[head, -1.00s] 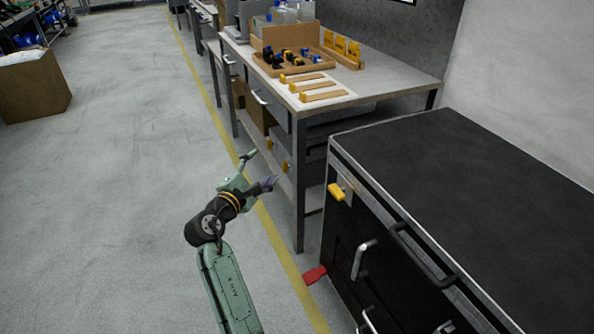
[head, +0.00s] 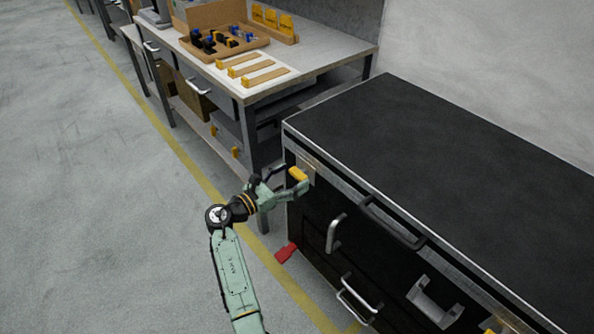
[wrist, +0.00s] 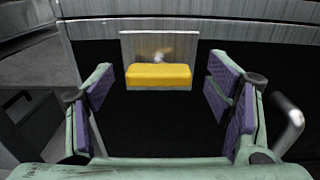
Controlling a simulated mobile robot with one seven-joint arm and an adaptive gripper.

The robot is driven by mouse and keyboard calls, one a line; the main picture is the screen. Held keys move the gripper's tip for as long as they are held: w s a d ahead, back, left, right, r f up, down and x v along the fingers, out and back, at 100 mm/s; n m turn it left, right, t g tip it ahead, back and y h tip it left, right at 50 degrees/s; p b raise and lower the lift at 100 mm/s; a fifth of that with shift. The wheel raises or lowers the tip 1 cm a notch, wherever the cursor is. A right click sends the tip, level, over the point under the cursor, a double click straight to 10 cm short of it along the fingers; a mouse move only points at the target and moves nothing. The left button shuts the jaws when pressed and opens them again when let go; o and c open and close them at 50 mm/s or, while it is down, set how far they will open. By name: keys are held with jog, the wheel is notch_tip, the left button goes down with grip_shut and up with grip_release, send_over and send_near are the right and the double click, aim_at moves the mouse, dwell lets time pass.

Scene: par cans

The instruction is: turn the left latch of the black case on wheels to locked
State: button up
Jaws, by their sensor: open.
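The black case (head: 440,150) stands at the right in the head view, its front face toward my arm. Its left latch (head: 298,174) is a yellow bar on a metal plate near the top left corner of that face. In the wrist view the yellow latch (wrist: 158,76) lies level, ahead of and between my open fingers, with a gap on both sides. My gripper (head: 285,182) is open at the latch in the head view. The wrist view shows my gripper (wrist: 168,100) with purple pads, empty; whether the latch is within fingertip reach I cannot tell.
A silver handle (head: 336,233) sits right of the latch, and a black bar handle (head: 392,222) runs along the top edge. Another yellow latch (head: 490,331) shows at the bottom edge. A red piece (head: 286,253) is low at the case's corner. A workbench (head: 330,66) stands behind.

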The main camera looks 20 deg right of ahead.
jog(key=shift+x, duration=1.35)
jog(key=shift+c, duration=0.3)
jog(key=c, duration=1.1)
